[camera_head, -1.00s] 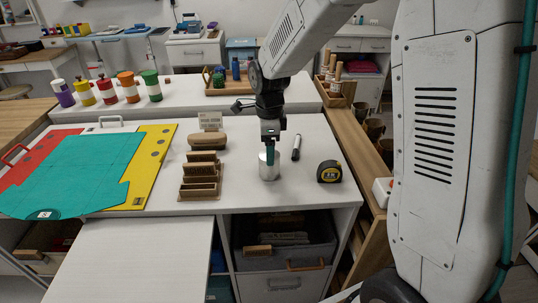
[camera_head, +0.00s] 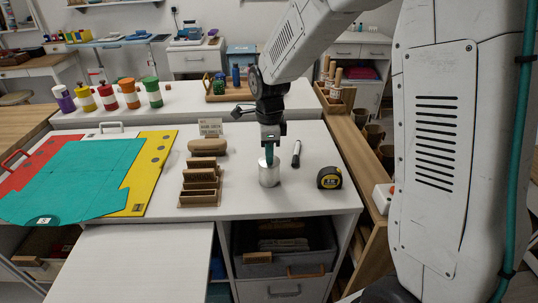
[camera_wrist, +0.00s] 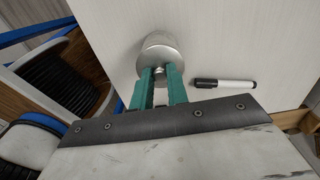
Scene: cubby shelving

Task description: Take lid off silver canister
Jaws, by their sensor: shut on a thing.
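The silver canister (camera_head: 269,176) stands upright on the white counter, between the wooden organizer and the black marker. It also shows in the wrist view (camera_wrist: 158,42), seen from above. My gripper (camera_head: 269,158) points straight down at its top. In the wrist view the teal fingers of my gripper (camera_wrist: 160,72) close on the small knob of the lid, at the near side of the round top. The lid appears to sit on the canister; no gap shows. The fingers hide part of the lid.
A wooden slotted organizer (camera_head: 200,182) is at the left. Coloured boards (camera_head: 85,175) cover the left counter. The counter in front of the canister is clear.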

